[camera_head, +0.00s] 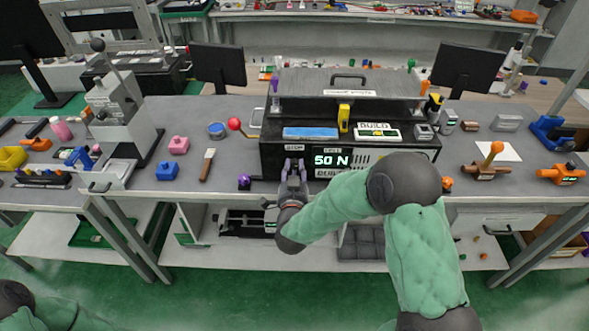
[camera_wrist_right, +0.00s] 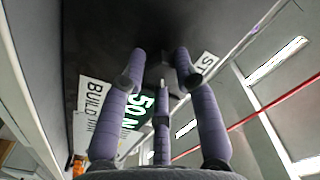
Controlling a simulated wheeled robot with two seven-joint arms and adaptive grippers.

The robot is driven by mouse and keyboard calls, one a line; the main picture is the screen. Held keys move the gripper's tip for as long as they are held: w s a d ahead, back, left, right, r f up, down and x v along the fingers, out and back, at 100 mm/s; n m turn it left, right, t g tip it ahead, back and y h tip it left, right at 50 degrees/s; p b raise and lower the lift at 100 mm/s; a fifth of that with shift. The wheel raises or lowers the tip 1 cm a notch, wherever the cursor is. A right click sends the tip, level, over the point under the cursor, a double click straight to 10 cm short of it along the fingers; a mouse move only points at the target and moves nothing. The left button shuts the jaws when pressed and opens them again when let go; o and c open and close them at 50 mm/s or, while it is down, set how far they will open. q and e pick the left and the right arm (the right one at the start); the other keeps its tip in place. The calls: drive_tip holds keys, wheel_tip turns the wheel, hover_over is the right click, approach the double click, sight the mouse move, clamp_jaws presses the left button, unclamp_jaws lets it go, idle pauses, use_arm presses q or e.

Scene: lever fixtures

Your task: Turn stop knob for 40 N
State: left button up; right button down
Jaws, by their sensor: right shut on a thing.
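The dark machine (camera_head: 270,160) stands on the bench, and its front display (camera_head: 331,160) reads 50 N. A STOP label (camera_head: 294,147) is at the left of that display. My right gripper (camera_head: 293,165) reaches the front panel just below this label. In the right wrist view, its purple fingers (camera_wrist_right: 162,76) are closed in around the dark stop knob, beside the STOP label (camera_wrist_right: 207,63). The knob is largely hidden by the fingers and blends into the dark panel, so its angle cannot be told. My left gripper is out of view.
A red ball-ended lever (camera_head: 234,124) sticks out at the machine's left. A purple knob (camera_head: 244,182) is at the bench's front edge, left of my gripper. Pink and blue blocks and a brush (camera_head: 207,166) lie further left.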

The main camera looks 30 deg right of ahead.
drive_tip(key=shift+a+f, duration=0.2)
drive_tip(key=c, duration=1)
unclamp_jaws()
drive_tip(key=shift+w, duration=0.1)
drive_tip(key=shift+r, duration=0.1)
drive_tip(key=v, duration=1.2)
drive_tip(key=shift+d, duration=0.1)
